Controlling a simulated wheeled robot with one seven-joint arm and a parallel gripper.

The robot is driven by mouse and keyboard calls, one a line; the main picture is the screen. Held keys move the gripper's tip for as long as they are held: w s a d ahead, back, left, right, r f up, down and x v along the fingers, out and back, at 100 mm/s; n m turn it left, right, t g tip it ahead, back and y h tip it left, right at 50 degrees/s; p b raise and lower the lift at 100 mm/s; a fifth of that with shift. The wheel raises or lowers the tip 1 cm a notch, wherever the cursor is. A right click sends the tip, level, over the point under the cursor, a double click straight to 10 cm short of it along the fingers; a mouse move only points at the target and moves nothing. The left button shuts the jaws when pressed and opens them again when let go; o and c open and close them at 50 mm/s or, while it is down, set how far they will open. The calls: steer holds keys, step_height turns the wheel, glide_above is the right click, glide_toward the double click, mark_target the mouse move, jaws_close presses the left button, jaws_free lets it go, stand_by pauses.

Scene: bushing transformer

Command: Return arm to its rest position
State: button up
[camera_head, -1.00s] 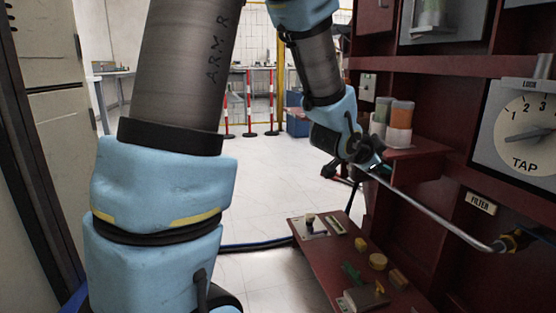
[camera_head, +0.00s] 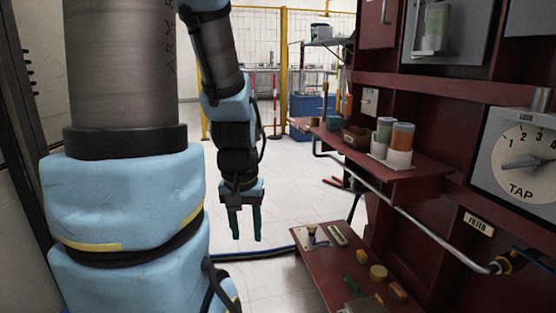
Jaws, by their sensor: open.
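My gripper (camera_head: 244,222) hangs at the end of my arm, near the middle of the head view. Its two dark teal fingers point down and stand apart, with nothing between them. It is over the white floor, left of the dark red transformer frame (camera_head: 440,82) and apart from it. My forearm comes down from the top, and my large upper arm fills the left side of the view.
A low red shelf (camera_head: 325,273) with small parts juts out at the lower right. A grey pipe (camera_head: 425,228) runs along the frame. A grey cabinet stands at the far left. White floor (camera_head: 285,190) is open between.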

step_height(320, 180, up, 24)
steer(key=p, duration=2.1)
steer(key=shift+f, duration=0.25)
